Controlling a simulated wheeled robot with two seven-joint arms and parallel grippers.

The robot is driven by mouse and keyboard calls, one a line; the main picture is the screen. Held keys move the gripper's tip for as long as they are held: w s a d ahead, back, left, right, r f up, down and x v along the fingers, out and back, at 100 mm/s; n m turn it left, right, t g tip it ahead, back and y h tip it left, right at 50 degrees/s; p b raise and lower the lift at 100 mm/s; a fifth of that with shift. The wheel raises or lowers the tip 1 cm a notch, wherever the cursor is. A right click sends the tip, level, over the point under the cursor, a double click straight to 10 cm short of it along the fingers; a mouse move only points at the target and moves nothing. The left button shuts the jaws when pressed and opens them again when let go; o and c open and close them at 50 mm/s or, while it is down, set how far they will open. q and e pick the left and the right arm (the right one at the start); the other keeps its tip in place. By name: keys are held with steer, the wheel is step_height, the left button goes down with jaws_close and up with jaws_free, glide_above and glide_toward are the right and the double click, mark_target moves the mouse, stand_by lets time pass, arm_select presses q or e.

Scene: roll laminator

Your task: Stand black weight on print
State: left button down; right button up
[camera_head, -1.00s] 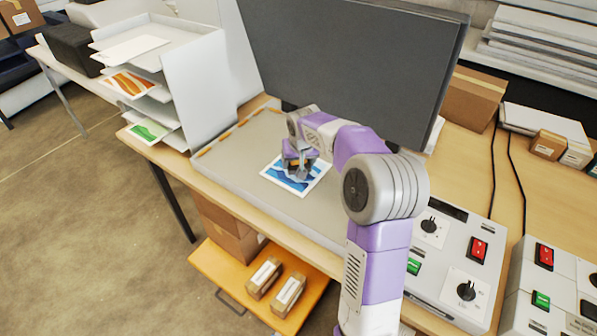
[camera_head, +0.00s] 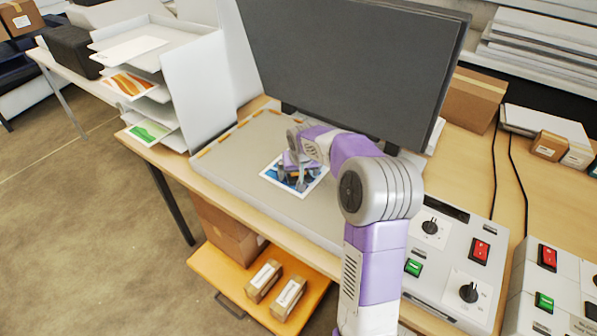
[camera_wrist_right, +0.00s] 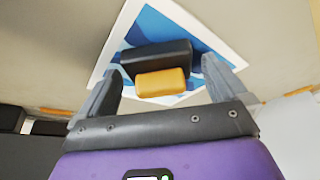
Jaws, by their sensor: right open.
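The blue-and-white print (camera_head: 309,183) lies flat on the grey board in the middle of the head view; it also shows in the right wrist view (camera_wrist_right: 140,30). The black weight (camera_wrist_right: 157,60), with an orange block-like part (camera_wrist_right: 161,82) on its near side, is over the print between my right fingers. My right gripper (camera_wrist_right: 165,85) is open, with a finger on each side of the weight and gaps between. In the head view my right gripper (camera_head: 297,178) is over the print and largely hides the weight. My left gripper is not in view.
A large dark panel (camera_head: 350,70) stands behind the print. A white tray rack (camera_head: 190,80) with prints is at left. Control boxes with switches (camera_head: 455,255) are at right. The grey board (camera_head: 240,165) is bare left of the print.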

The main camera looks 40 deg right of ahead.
steer(key=shift+r, duration=0.15)
steer(key=shift+r, duration=0.35)
steer(key=p+v, duration=0.2)
steer(key=v, duration=0.9)
steer(key=shift+s, duration=0.25)
steer(key=shift+r, duration=0.1)
